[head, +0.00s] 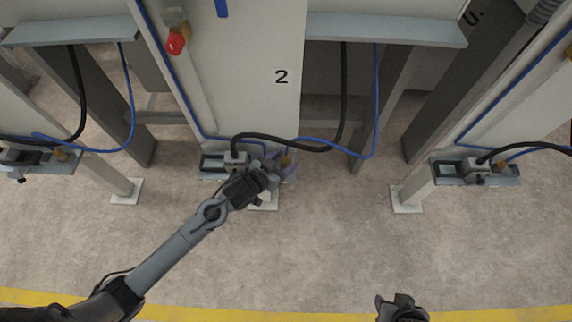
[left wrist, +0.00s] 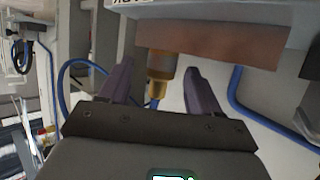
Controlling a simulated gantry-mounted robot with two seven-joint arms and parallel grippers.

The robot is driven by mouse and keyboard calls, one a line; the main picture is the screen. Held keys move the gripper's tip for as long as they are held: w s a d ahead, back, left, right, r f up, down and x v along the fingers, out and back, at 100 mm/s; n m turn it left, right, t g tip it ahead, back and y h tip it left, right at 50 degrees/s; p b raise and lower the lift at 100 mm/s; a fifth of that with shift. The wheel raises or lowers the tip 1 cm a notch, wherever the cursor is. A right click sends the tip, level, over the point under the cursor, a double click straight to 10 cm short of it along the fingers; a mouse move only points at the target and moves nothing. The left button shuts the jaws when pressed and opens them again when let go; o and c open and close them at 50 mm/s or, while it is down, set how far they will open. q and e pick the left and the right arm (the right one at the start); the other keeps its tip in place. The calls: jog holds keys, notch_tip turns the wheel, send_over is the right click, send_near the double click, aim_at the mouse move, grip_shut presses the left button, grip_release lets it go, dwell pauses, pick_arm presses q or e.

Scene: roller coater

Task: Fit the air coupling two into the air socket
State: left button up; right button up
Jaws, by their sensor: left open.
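A brass and amber fitting (left wrist: 160,78), apparently air coupling two, stands upright between my left fingers in the left wrist view. Its top meets the underside of a brown block (left wrist: 215,47); whether it is seated there I cannot tell, and no separate air socket is clear. In the head view the fitting (head: 287,161) shows small below the panel marked 2, beside a blue hose. My left gripper (head: 275,171) is there, with its purple fingers open on either side of the fitting and a gap to each. My right gripper (head: 402,303) is at the bottom edge, its fingers unclear.
A black hose (head: 285,143) and a blue hose (head: 345,155) loop around the bracket beneath panel 2 (head: 250,80). A similar bracket (head: 490,171) stands at the right, another at the left. Grey legs flank the panel. The floor (head: 330,240) in front is clear up to the yellow line.

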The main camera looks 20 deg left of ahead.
pick_arm(q)
jog(key=shift+x, duration=1)
jog(key=shift+c, duration=0.7)
jog(key=c, duration=0.9)
jog(key=shift+c, duration=0.3)
jog(key=shift+r, duration=0.2)
